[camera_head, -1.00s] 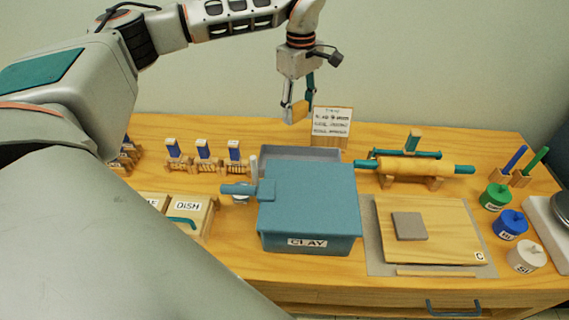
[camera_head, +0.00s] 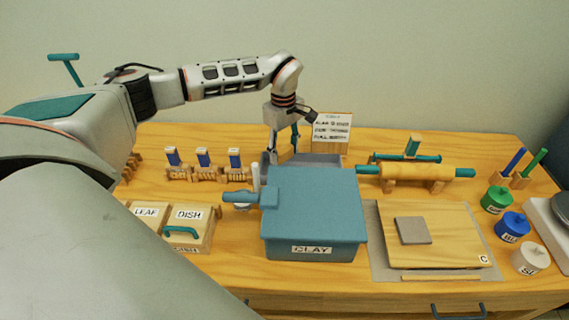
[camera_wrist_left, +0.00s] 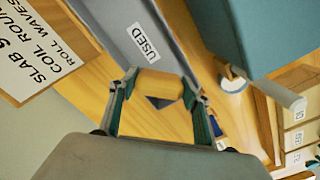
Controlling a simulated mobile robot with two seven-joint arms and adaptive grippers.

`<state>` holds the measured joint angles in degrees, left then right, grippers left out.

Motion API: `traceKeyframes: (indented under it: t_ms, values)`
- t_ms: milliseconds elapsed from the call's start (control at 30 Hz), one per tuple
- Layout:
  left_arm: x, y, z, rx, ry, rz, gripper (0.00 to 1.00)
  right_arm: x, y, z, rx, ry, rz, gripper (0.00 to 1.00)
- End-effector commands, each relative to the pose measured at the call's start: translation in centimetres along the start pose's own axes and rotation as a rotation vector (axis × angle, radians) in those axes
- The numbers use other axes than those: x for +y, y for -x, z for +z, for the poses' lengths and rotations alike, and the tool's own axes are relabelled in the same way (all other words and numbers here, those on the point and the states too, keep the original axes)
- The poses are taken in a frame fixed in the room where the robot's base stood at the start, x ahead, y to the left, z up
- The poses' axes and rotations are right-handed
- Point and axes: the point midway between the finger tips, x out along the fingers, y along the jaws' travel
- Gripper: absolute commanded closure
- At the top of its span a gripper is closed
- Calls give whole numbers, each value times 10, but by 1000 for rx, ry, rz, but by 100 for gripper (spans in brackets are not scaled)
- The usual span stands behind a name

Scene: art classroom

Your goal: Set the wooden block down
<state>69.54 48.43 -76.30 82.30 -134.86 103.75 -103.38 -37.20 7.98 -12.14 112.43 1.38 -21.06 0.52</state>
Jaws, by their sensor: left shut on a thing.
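My left gripper (camera_head: 283,146) is low over the back of the table, behind the blue clay box. In the left wrist view, its two fingers are shut on the wooden block (camera_wrist_left: 160,84), a small light-brown piece held across the fingertips. In the head view the block (camera_head: 286,153) is small and partly hidden by the fingers. A grey tray labelled USED (camera_wrist_left: 122,30) is right beside the block in the wrist view. I cannot tell whether the block touches anything below. My right gripper is not in view.
The clay box (camera_head: 316,205) stands in front of the gripper. A sign (camera_head: 332,128) is to the right, and several blue-topped wooden tools (camera_head: 203,158) are to the left. A rolling pin (camera_head: 415,172) lies at right. Bare table shows between tools and box.

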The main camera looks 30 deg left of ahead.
Motion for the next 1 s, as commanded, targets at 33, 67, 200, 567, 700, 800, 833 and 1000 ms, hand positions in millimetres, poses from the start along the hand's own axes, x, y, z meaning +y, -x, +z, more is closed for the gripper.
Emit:
traceKeyframes:
  t_ms: [33, 67, 200, 567, 700, 800, 833, 1000]
  values:
    - [0, -5, 0, -1, 1, 0, 72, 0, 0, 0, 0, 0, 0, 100]
    - [1, -7, 0, -1, 1, 0, 72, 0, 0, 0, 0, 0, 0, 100]
    - [1, -14, 0, -1, 0, 1, 72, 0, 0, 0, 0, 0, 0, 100]
    - [0, -54, 0, -1, 0, 1, 72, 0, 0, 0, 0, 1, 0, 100]
    - [1, -54, -1, 0, 0, 2, 72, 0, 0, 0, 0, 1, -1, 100]
    - [0, -54, -1, 0, 0, 1, 72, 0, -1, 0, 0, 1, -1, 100]
    - [0, -55, -1, 0, 0, 1, 72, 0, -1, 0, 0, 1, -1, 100]
    - [0, -57, -1, 0, 0, 1, 45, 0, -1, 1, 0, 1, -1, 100]
